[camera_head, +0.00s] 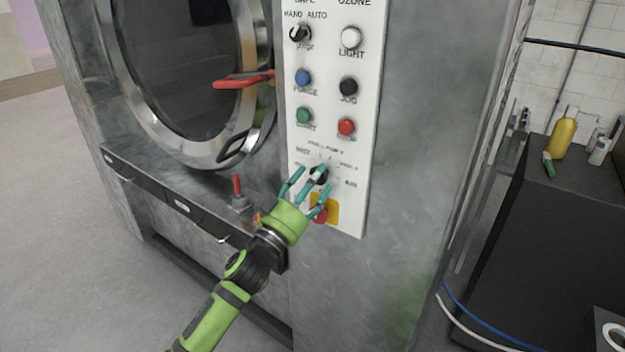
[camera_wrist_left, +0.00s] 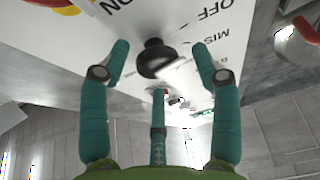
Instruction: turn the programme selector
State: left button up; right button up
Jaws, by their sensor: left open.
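The programme selector is a black knob (camera_head: 319,176) low on the white control panel (camera_head: 355,205), with printed positions in an arc around it. In the left wrist view the black knob (camera_wrist_left: 156,58) stands out from the panel, ahead of and between my fingers. My left gripper (camera_head: 307,190) is in front of the selector, its teal fingers spread and partly covering it in the head view. In the left wrist view the left gripper (camera_wrist_left: 157,75) is open, with a gap visible on both sides of the knob. My right gripper is in neither view.
Above the selector are green (camera_head: 304,116), red (camera_head: 346,127), blue and black buttons. A red emergency button (camera_head: 320,216) on a yellow plate sits just below. The round door's red handle (camera_head: 243,80) juts out to the left. A dark cabinet (camera_head: 560,220) stands at right.

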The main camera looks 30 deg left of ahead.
pick_arm(q)
jog(key=shift+c, duration=0.4)
jog(key=c, duration=1.1)
jog(key=shift+o, duration=0.2)
jog(key=shift+r+m, duration=0.15)
jog(key=shift+m, duration=0.25)
jog(key=m+h, duration=0.1)
jog(key=m, duration=0.1)
jog(key=m+h, duration=0.1)
jog(key=m, duration=0.1)
jog(key=m+g+h+p, duration=0.1)
jog(key=m, duration=0.1)
jog(key=shift+a+r+m+h, duration=0.2)
jog(key=shift+r+m+h, duration=0.1)
jog(key=shift+h, duration=0.1)
jog(key=m+h, duration=0.1)
jog(key=m, duration=0.1)
jog(key=m+g+p, duration=0.1)
jog(key=m, duration=0.2)
jog(key=shift+w+a+g+h, duration=0.1)
jog(key=shift+g+h, duration=0.2)
jog(key=shift+h, duration=0.1)
jog(key=shift+c, duration=0.2)
jog(key=m+g+p, duration=0.1)
jog(key=m, duration=0.3)
jog(key=m+g+h+p, duration=0.1)
jog(key=m+g+p, duration=0.1)
jog(key=m, duration=0.2)
jog(key=shift+f, duration=0.25)
